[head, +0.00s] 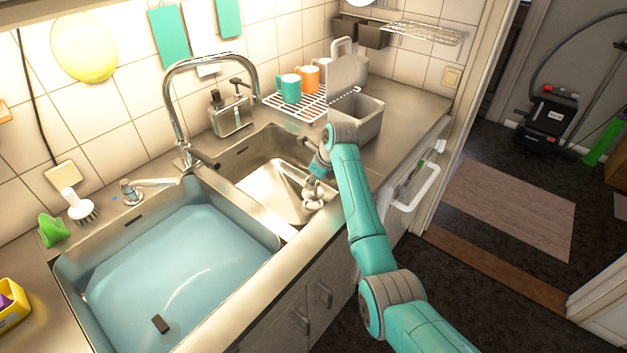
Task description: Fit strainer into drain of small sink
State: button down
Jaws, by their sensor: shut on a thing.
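The small sink (243,160) is the steel basin in the middle of the counter, right of the large water-filled sink. My gripper (313,194) is at the right front part of the small sink, pointing down. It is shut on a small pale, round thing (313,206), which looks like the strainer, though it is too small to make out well. The small sink's drain cannot be made out. I cannot tell how far the strainer is from the sink floor.
The large sink (190,262) holds bluish water and a small dark object (160,324). The tap (178,120) stands behind the divider. A grey bin (358,113) and a rack with mugs (297,102) stand behind my arm. A soap caddy (231,115) stands at the back.

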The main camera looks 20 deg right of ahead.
aim_at(314, 192)
jog(key=shift+f, duration=2.35)
jog(key=shift+c, duration=1.9)
grip_release()
jog(key=shift+r, duration=0.1)
jog(key=shift+v, duration=4.9)
